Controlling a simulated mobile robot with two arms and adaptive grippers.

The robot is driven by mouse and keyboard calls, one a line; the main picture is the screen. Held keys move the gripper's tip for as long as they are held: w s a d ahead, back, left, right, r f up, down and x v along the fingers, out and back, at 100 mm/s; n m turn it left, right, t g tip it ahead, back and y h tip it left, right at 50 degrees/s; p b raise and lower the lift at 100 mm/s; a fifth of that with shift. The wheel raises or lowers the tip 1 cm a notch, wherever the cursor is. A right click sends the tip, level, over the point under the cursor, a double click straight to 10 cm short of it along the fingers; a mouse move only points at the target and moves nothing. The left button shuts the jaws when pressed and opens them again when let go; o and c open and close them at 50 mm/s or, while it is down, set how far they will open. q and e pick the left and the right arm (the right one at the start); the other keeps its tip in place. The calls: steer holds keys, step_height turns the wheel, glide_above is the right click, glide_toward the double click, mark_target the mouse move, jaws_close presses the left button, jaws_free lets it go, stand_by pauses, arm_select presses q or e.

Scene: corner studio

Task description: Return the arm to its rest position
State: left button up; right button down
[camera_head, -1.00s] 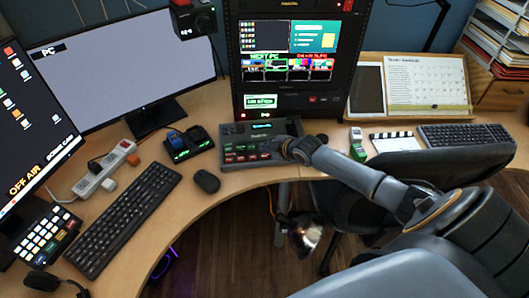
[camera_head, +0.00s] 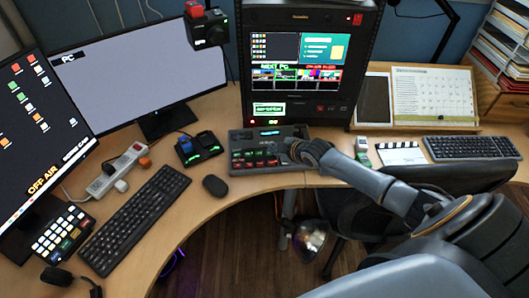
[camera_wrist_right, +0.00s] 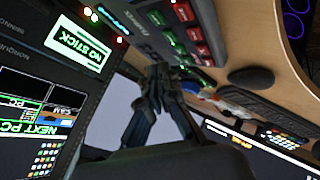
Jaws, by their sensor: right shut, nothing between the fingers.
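My right arm reaches in from the lower right of the head view. Its gripper (camera_head: 292,150) is over the right part of the control panel (camera_head: 244,154) with lit red and green buttons. In the right wrist view the dark fingers (camera_wrist_right: 158,75) are together, with nothing between them. The panel's buttons (camera_wrist_right: 181,12) show just beyond and above them. Whether the fingers touch the panel cannot be told. My left gripper is not in view.
A rack with screens (camera_head: 297,75) stands behind the panel. A mouse (camera_head: 215,185), keyboard (camera_head: 135,222) and charger dock (camera_head: 200,150) lie to the left. A clapperboard (camera_head: 401,153), second keyboard (camera_head: 471,147) and dark chair (camera_head: 440,178) are to the right.

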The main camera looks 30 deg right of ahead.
steer(key=s+a+f+m+g+y, duration=0.1)
steer(key=s+a+f+m+g, duration=0.25)
steer(key=s+a, duration=1.3)
steer(key=s+r+m+g+h, duration=0.1)
steer(key=s+r+m+g, duration=0.15)
steer(key=s, duration=0.55)
steer(key=s+r+m+g+h, duration=0.1)
steer(key=s+r+m, duration=0.25)
steer(key=s, duration=0.55)
step_height(320, 180, down, 27)
steer(key=s+g, duration=0.1)
steer(key=s, duration=0.1)
steer(key=s+d+f+g+b, duration=0.1)
steer(key=s+d+f, duration=0.1)
steer(key=s+f, duration=1.4)
steer(key=shift+d, duration=0.2)
